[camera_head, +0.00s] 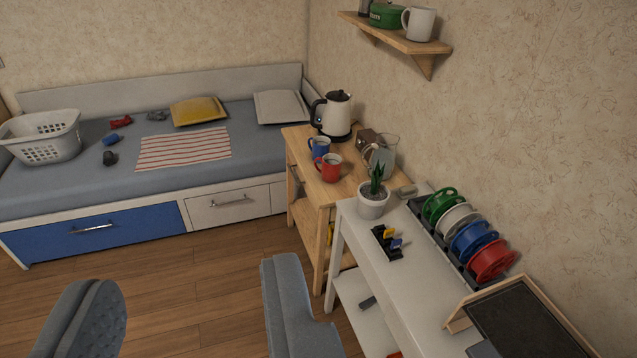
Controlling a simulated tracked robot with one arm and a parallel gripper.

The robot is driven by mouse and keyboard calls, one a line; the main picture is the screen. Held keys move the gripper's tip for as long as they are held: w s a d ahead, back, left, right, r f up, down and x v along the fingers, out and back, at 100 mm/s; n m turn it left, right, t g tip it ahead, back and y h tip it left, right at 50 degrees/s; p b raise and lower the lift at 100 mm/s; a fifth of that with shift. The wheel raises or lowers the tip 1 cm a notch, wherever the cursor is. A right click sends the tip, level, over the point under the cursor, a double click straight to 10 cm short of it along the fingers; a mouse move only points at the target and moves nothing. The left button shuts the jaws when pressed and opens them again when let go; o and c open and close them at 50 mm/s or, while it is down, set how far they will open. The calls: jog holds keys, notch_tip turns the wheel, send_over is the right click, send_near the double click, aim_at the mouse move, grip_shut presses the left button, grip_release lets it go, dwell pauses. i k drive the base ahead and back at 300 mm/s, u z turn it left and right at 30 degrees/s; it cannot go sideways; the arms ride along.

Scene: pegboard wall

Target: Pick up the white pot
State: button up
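The white pot (372,205) stands upright at the far left corner of the white desk (408,288). A dark green spiky plant (377,180) grows out of it. The pot's front and rim are in plain view and nothing covers them.
A rack of coloured spools (470,240) runs along the wall. A red mug (328,168) stands on the wooden table behind.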

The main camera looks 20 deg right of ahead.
aim_at(373, 196)
jog(key=u, duration=0.1)
jog(key=i, duration=1.2)
jog(key=z, duration=0.75)
jog(key=i, duration=0.45)
jog(key=z, duration=0.35)
